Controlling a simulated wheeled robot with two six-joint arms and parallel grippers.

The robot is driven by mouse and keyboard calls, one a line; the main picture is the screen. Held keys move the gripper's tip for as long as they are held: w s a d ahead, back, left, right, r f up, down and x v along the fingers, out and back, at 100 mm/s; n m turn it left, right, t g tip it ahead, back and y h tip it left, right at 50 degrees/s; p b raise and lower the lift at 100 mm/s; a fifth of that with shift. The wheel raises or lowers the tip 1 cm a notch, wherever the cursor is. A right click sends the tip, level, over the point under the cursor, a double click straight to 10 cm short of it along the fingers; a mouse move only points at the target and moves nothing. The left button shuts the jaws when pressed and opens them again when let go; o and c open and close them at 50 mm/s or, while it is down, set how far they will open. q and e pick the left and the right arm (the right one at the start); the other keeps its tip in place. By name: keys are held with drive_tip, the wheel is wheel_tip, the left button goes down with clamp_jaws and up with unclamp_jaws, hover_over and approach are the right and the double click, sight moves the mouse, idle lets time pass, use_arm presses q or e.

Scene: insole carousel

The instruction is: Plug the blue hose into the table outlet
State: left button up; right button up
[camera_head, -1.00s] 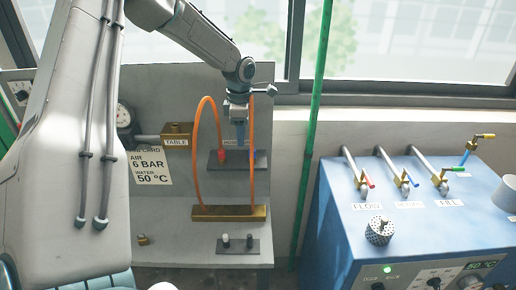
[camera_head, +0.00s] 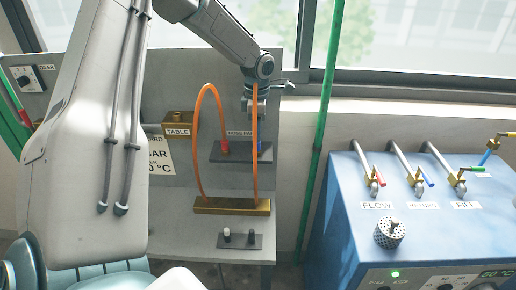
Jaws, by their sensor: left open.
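A blue plug-like piece (camera_head: 265,150), the only visible part I can take for the blue hose, shows at the right end of the dark holder (camera_head: 240,158) on the grey panel. The TABLE outlet is a brass block (camera_head: 179,117) with a TABLE label, left of the hoses. My left gripper (camera_head: 252,112) is open, above the blue piece and slightly left of it. An orange hose strand partly hides the gripper and holder. Contact between jaws and blue piece cannot be told. My right gripper is not in view.
A red plug (camera_head: 225,147) sits beside the blue one, under an orange loop (camera_head: 200,110). A brass bar (camera_head: 225,206) bears the hoses. A green pipe (camera_head: 325,130) stands right. A blue cabinet (camera_head: 330,215) with valves fills the right side. My large left arm covers the left.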

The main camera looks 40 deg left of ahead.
sight(257, 145)
use_arm(q)
drive_tip(key=f, duration=0.1)
drive_tip(key=f+b, duration=0.2)
drive_tip(key=shift+s, duration=0.25)
drive_tip(key=shift+w+f+b, duration=0.1)
drive_tip(key=shift+f+b, duration=0.55)
drive_tip(key=shift+f, duration=0.2)
drive_tip(key=shift+w+f, duration=0.1)
drive_tip(key=shift+f, duration=0.05)
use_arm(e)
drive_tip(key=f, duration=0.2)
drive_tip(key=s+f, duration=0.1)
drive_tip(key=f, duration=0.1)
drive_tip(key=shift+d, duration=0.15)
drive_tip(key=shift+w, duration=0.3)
use_arm(q)
drive_tip(key=shift+b, duration=0.45)
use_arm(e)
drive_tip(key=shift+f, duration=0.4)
